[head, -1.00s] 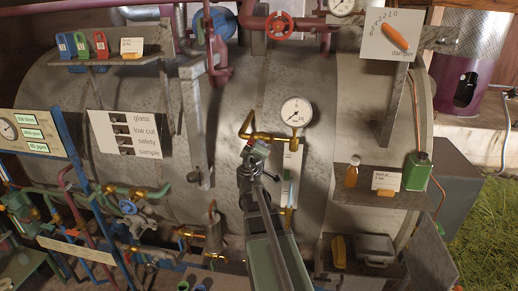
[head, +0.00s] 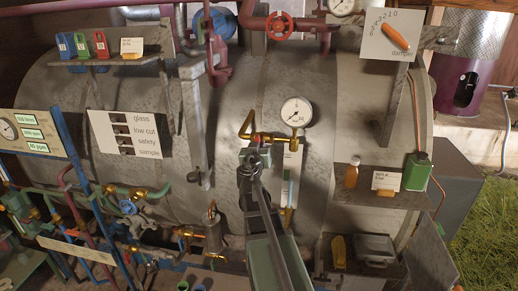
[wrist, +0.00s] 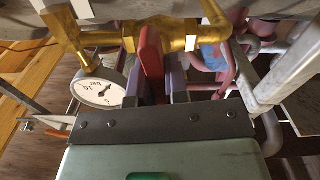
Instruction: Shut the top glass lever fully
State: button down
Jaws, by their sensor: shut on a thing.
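The top glass lever, a flat red handle (wrist: 151,58), shows in the wrist view against the brass top glass fitting (wrist: 185,35). My gripper (wrist: 158,80) is shut on the lever, with one finger on each side of it. In the head view my gripper (head: 256,155) is just below the brass fitting (head: 262,137), and it hides the lever there. The glass (head: 289,185) is the upright strip to the right of my gripper, partly hidden by my arm. I cannot tell the lever's exact angle.
A pressure gauge (head: 296,112) stands close to the right of the brass fitting. A red valve wheel (head: 280,27) is above. A shelf with a small amber bottle (head: 351,173) and a green can (head: 417,172) is to the right. Pipes and valves crowd the lower left.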

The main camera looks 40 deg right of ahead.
jog(key=shift+m, duration=1.1)
jog(key=c, duration=1.1)
grip_release()
